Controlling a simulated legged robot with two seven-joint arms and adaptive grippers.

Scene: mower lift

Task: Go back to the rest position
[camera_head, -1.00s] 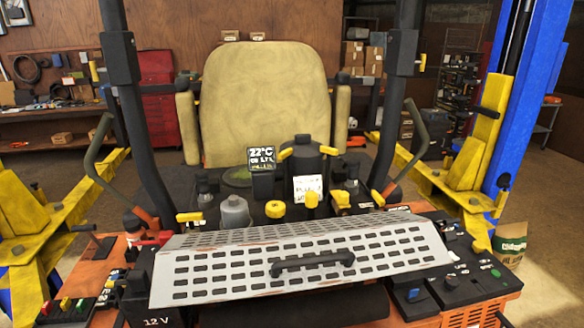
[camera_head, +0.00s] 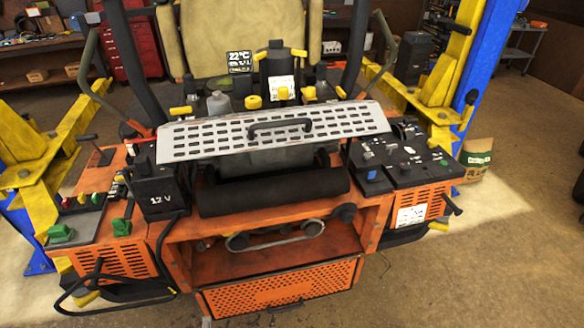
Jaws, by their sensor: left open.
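What seems to be a tip of my left gripper (camera_head: 206,322) just shows at the bottom edge, below the mower's left front. It is open; the rest of it is out of view, and I see nothing held in it. My right gripper does not show clearly. The orange mower (camera_head: 290,232) stands in front of me, with its perforated grey cover (camera_head: 225,138) and the cover's black handle (camera_head: 280,127) up on the console. No gripper touches the cover. An orange perforated front panel (camera_head: 280,291) sits low on the mower.
Yellow lift arms (camera_head: 35,195) stand left, and a blue lift post (camera_head: 490,65) stands right. A black loop (camera_head: 70,300) juts from the mower's lower left. A dark object is cut off at the right edge. Floor at lower right is clear.

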